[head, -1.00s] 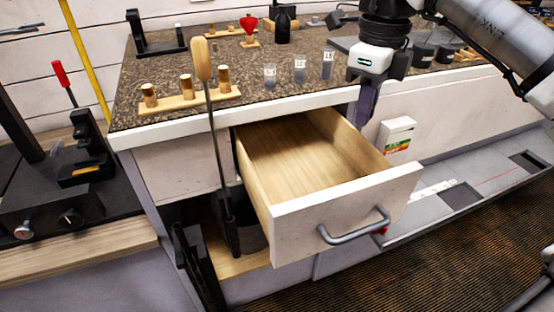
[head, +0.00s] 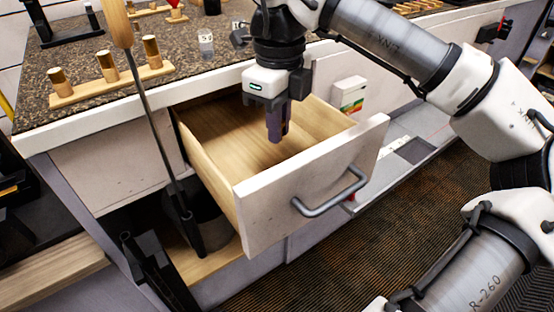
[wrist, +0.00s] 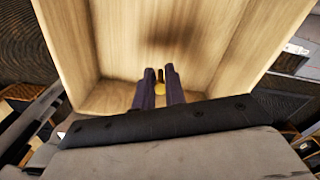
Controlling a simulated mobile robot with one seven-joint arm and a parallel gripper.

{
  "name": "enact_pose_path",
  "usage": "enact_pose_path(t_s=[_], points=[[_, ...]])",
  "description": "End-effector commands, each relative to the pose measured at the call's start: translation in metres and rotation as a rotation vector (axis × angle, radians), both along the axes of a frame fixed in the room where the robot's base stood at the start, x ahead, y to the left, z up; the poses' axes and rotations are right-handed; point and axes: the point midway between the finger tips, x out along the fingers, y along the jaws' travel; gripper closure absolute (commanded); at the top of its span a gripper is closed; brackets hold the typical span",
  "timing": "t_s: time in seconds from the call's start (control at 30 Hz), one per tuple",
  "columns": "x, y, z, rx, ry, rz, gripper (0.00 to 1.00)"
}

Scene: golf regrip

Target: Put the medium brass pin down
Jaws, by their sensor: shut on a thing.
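My gripper (head: 278,138) points down over the open drawer (head: 218,195), its fingertips at about the height of the drawer's front panel. In the wrist view my gripper (wrist: 160,74) is shut on a small brass-coloured thing, the medium brass pin (wrist: 159,88), of which only a bit shows between the two dark fingers. The fingers hide the pin in the head view. The drawer's bare wooden floor (wrist: 160,50) lies below the fingertips, and a dark shadow falls on it. The drawer looks empty.
A wooden rack (head: 84,90) with several brass-and-wood pegs stands on the speckled counter. A golf club (head: 152,115) leans upright left of the drawer. The drawer walls and its front panel with a grey handle (head: 330,197) surround the gripper.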

Motion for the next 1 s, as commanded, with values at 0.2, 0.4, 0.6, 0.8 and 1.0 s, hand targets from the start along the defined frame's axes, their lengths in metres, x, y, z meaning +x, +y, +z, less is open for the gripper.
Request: enact_pose_path(t_s=[0.2, 0.4, 0.6, 0.8, 1.0], points=[[0.0, 0.0, -0.027, 0.001, 0.001, 0.0, 1.0], [0.0, 0.0, -0.047, 0.0, 0.001, 0.001, 1.0], [0.0, 0.0, -0.071, 0.0, 0.0, 0.001, 1.0], [0.0, 0.0, -0.07, -0.001, -0.001, 0.001, 1.0], [0.0, 0.0, -0.075, 0.0, 0.0, 0.001, 0.85]])
